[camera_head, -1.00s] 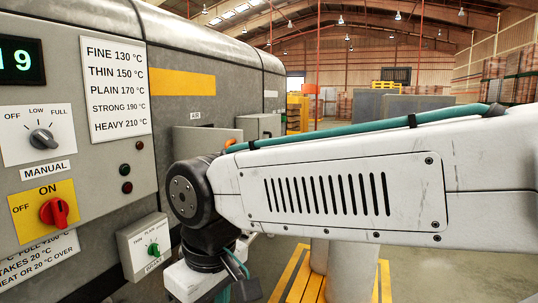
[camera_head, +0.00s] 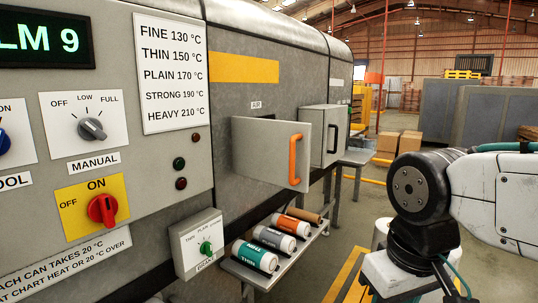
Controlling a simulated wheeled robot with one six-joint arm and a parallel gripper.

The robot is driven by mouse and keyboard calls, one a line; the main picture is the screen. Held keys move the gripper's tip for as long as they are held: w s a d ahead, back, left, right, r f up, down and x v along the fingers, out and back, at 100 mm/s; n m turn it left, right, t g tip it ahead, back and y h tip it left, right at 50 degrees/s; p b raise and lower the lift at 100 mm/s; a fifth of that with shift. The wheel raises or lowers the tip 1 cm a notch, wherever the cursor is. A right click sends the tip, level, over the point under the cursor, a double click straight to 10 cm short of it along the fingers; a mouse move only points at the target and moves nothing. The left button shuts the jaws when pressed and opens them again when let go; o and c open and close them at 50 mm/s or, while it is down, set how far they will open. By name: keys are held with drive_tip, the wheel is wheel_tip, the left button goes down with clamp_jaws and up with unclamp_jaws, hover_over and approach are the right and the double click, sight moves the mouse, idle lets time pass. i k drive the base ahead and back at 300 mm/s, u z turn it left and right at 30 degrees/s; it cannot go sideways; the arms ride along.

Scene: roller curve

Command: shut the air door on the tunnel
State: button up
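The air door (camera_head: 258,150) is a grey panel on the tunnel's side (camera_head: 235,95), under a small AIR label. It stands out from the wall at an angle, open, with an upright orange handle (camera_head: 296,160) near its right edge. My arm's dark wrist joint is at the right, well apart from the door and handle. The fingers of my gripper are out of the picture, below the lower edge.
A grey box with a black handle (camera_head: 333,138) juts out beyond the door. Below the door, a shelf (camera_head: 247,274) holds several labelled rolls (camera_head: 256,257). A small box with a green knob (camera_head: 205,247) sticks out at lower left. Cartons (camera_head: 398,142) stand on the floor behind.

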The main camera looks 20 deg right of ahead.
sight(277, 152)
drive_tip(key=u, duration=0.15)
drive_tip(key=k, duration=0.4)
drive_tip(key=z, duration=0.8)
drive_tip(key=i, duration=0.85)
drive_tip(key=u, duration=0.75)
